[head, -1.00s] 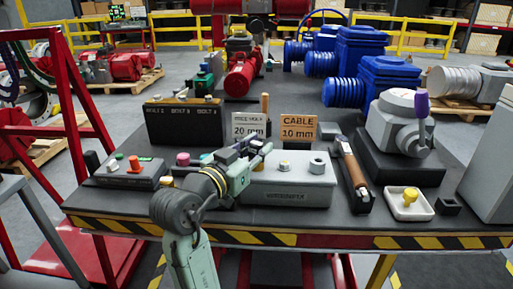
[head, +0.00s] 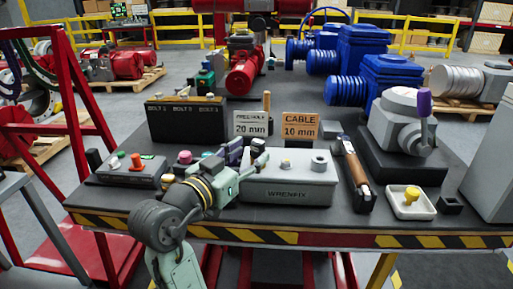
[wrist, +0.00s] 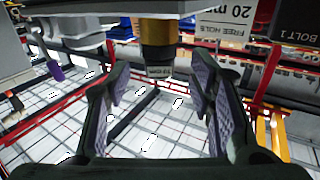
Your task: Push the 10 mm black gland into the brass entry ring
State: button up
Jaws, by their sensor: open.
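The grey WRENFIX box (head: 290,192) stands near the front of the bench. In the wrist view, which looks upside down, a brass ring (wrist: 159,31) sits against a grey surface. The black gland (wrist: 158,52), with a small pale label, is in line with the ring and touches it; I cannot tell how deep it sits. A small dark piece (head: 285,166) on the box lid seems to be the gland in the head view. My gripper (head: 249,152) is at the box's left side, open and empty. Its purple-padded fingers (wrist: 162,82) are spread, with the gland beyond and between their tips.
A grey round fitting (head: 318,163) stands on the lid's right. Behind are the 20 mm sign (head: 253,124) and CABLE 10 mm sign (head: 300,126). A wooden-handled tool (head: 352,165) and a white tray (head: 410,211) lie right. A button box (head: 127,171) stands left.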

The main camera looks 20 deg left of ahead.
jog(key=v, duration=0.7)
jog(key=shift+s, duration=0.4)
